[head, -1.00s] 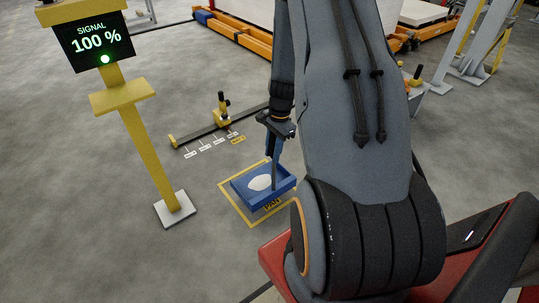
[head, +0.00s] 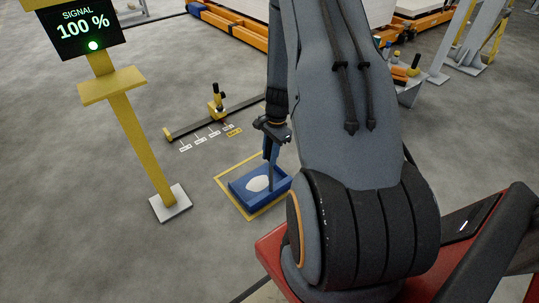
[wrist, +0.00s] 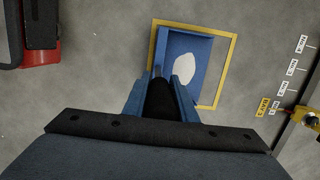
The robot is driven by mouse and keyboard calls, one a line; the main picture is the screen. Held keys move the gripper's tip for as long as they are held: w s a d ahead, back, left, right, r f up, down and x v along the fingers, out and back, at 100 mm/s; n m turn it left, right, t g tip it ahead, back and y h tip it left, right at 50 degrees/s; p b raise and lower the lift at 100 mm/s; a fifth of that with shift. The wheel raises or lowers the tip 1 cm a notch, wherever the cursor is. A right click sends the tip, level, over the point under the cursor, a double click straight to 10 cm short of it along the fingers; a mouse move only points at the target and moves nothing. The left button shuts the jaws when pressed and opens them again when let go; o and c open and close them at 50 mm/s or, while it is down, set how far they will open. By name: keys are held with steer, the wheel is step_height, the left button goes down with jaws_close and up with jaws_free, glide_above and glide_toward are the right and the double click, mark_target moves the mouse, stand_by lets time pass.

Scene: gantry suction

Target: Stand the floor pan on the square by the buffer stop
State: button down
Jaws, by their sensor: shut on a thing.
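The floor pan (head: 245,188) is a shallow blue tray with a white patch inside and an upright blue handle. It is level, on or just above the yellow-outlined square (head: 217,182); any small gap below it cannot be told. In the wrist view the pan (wrist: 200,85) lies within the outline (wrist: 233,62), closer to its left side. My gripper (head: 271,152) is shut on the pan's handle, above the tray. In the wrist view my gripper (wrist: 165,80) partly hides the pan's near left part. The buffer stop (head: 216,106) stands behind the square.
White floor labels (head: 200,139) and one yellow label (head: 234,132) lie between the buffer stop and the square. A yellow signal post (head: 135,140) with a screen reading 100 % stands at the left. Orange-framed carts (head: 235,28) are at the back. Floor around the square is clear.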

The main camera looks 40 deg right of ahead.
steer(key=c, duration=1.5)
jaws_free()
steer(key=shift+o, duration=0.2)
steer(key=r+p, duration=0.1)
steer(key=r, duration=0.3)
steer(key=d+r+p, duration=0.1)
steer(key=r+p, duration=0.1)
steer(key=r, duration=0.2)
steer(key=r+p, duration=0.1)
steer(key=r, duration=0.3)
steer(key=shift+d+p, duration=0.3)
steer(key=shift+d, duration=0.1)
steer(key=shift+r, duration=0.1)
steer(key=s+a+r+n, duration=0.1)
steer(key=a+r+n, duration=0.45)
steer(key=a, duration=0.75)
steer(key=s+a+r+n, duration=0.1)
steer(key=a+r+n, duration=0.5)
steer(key=a, duration=0.7)
steer(key=s+a+r+n, duration=0.4)
steer(key=s+a+n, duration=0.2)
steer(key=s+a, duration=0.3)
steer(key=s+a+r+n+h, duration=0.1)
steer(key=s+a+r+n, duration=0.4)
steer(key=s+a, duration=0.5)
steer(key=shift+s+r+n, duration=0.2)
steer(key=shift+s+n, duration=0.85)
steer(key=shift+s, duration=0.2)
